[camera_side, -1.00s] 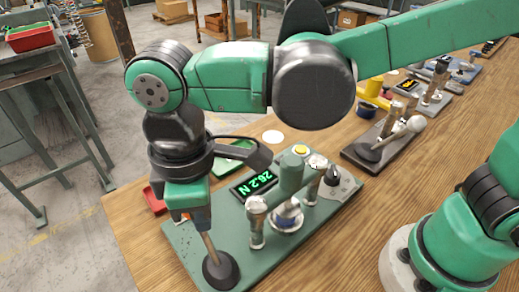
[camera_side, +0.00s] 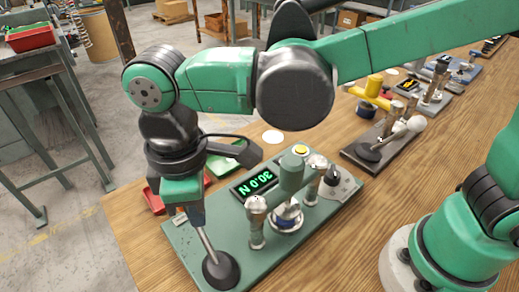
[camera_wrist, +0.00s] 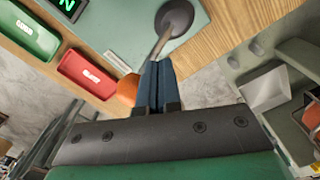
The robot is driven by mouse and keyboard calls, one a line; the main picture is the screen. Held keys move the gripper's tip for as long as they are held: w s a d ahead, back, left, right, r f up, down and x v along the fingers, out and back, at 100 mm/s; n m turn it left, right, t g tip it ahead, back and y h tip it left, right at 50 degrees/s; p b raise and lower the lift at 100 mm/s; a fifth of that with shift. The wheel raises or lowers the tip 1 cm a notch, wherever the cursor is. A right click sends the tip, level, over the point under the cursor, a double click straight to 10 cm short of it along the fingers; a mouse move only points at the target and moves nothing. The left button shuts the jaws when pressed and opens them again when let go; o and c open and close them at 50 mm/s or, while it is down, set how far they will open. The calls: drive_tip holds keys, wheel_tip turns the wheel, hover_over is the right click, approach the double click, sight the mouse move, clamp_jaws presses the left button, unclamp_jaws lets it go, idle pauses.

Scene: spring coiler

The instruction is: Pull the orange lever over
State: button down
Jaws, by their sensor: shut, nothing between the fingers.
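The lever is a metal rod (camera_side: 209,243) rising from a round black base (camera_side: 221,271) at the near left corner of a green panel (camera_side: 185,239). It leans up and left towards my gripper (camera_side: 197,218). In the wrist view, the orange knob (camera_wrist: 128,88) shows just left of the blue fingers of my gripper (camera_wrist: 157,72), partly hidden by them. The rod (camera_wrist: 163,42) runs from the black base (camera_wrist: 174,17) to the fingertips. My fingers are shut with nothing between them and are against or very near the knob; exact contact is unclear.
A display (camera_side: 255,182) on the panel reads 30.0 N. Green (camera_wrist: 33,30) and red (camera_wrist: 86,72) trays lie beyond the panel. A grey board with a white-knobbed lever (camera_side: 415,124) is farther right.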

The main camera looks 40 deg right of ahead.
drive_tip(key=shift+s, duration=0.5)
wheel_tip(320, 180, up, 8)
drive_tip(key=shift+f, duration=0.25)
idle(1.9)
